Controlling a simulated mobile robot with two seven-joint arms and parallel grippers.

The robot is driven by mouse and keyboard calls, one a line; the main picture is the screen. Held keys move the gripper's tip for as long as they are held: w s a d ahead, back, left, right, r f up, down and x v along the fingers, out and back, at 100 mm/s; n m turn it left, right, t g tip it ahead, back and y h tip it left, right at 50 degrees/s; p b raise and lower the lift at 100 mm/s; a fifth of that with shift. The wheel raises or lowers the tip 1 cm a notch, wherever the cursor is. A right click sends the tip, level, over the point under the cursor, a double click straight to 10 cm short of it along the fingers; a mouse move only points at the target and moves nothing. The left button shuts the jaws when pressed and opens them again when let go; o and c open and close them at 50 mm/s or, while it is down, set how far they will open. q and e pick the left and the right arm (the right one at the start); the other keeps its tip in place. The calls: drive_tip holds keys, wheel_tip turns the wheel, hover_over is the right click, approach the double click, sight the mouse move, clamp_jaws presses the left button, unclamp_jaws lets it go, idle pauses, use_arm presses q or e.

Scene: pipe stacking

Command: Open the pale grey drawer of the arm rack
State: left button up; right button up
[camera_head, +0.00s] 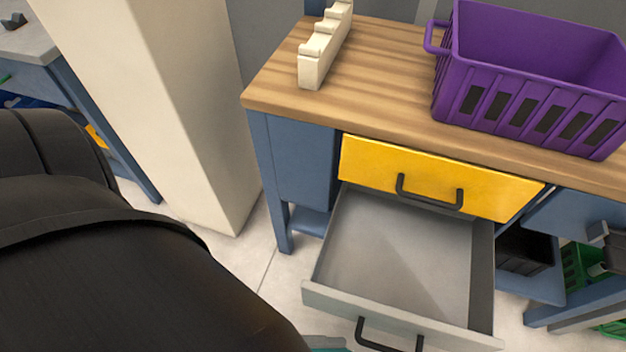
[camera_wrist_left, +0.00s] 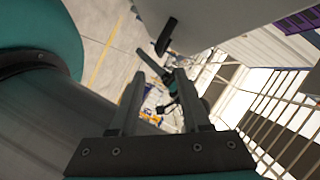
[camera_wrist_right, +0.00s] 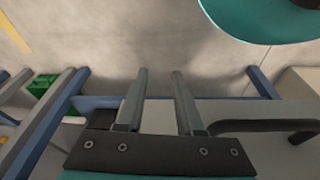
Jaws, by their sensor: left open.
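The pale grey drawer (camera_head: 398,325) is pulled well out of the bench in the head view, and its empty inside shows. Its black handle (camera_head: 388,338) is on the front near the bottom edge. In the left wrist view a black handle (camera_wrist_left: 165,37) on a pale grey face is beyond the fingertips of my left gripper (camera_wrist_left: 159,75), which is open, empty and apart from it. In the right wrist view my right gripper (camera_wrist_right: 160,72) is open and empty, left of a black handle (camera_wrist_right: 265,127) on a grey panel.
A closed yellow drawer (camera_head: 435,180) sits above the grey one. The wooden bench top (camera_head: 390,105) carries a purple basket (camera_head: 530,80) and a cream notched rack (camera_head: 325,45). A cream pillar (camera_head: 160,110) stands left of the bench. Pale floor (camera_head: 245,270) is clear beside the bench.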

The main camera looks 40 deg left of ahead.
use_arm(q)
drive_tip(key=shift+v, duration=1.65)
use_arm(e)
drive_tip(key=shift+s+f, duration=0.4)
drive_tip(key=shift+f, duration=0.25)
